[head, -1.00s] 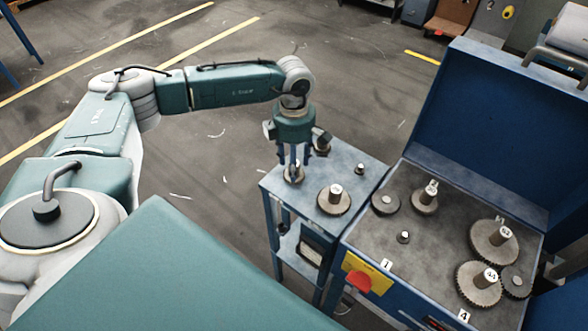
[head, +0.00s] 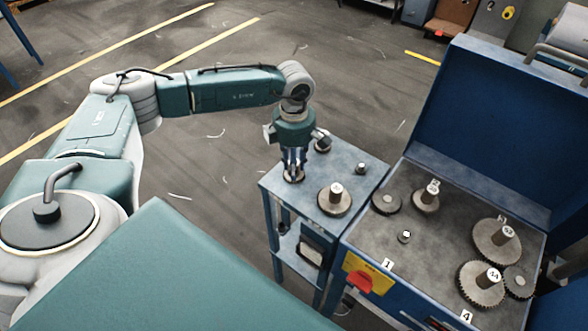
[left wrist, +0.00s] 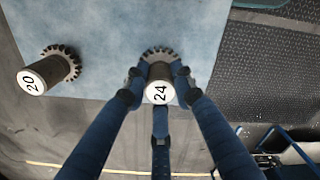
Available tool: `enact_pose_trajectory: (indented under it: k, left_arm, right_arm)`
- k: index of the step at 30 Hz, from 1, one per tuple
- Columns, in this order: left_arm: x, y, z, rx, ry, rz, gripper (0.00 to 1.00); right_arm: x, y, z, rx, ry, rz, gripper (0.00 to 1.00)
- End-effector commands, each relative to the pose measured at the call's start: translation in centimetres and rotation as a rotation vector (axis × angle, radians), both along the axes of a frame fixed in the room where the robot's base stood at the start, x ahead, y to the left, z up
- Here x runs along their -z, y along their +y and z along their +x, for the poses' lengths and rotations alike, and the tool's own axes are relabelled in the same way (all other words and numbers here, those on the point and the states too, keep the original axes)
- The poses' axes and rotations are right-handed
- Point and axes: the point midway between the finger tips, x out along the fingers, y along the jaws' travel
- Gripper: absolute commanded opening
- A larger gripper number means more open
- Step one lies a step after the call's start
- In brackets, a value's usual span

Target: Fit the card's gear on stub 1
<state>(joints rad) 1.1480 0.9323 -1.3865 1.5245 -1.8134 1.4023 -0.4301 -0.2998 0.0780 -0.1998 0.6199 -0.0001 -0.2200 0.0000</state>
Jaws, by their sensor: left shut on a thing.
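My left gripper (head: 293,172) points down over the near left corner of the small blue side table (head: 345,160). Its fingers are shut around the hub of a toothed gear marked 24 (left wrist: 158,88), which appears to rest on the tabletop. In the head view that gear (head: 293,177) is partly hidden by the fingers. A short bare stub (head: 405,237) stands on the loom's grey deck, behind the plate marked 1 (head: 387,264). A dark framed panel (head: 312,252), too small to read, shows below the tabletop. My right gripper is not in view.
A gear marked 20 (left wrist: 38,78) stands beside the held one. A larger gear (head: 335,199) and a small part (head: 361,168) are also on the side table. Several gears, including a large one (head: 498,240), occupy the loom deck. The raised blue lid (head: 480,130) stands behind.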

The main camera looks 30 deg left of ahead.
Motion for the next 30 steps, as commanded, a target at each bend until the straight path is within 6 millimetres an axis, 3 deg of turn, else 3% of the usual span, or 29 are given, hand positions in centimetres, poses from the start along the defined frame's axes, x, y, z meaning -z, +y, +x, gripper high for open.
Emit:
enact_pose_trajectory:
  k: [20, 30]
  left_arm:
    - [-1.5, 0.0, 0.0, 0.000, -0.001, 0.000, 0.00]
    - [-4.4, 0.0, 0.0, -0.001, -0.001, 0.000, 0.00]
  right_arm:
    - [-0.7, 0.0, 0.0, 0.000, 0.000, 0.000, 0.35]
    - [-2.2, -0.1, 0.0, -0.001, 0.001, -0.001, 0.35]
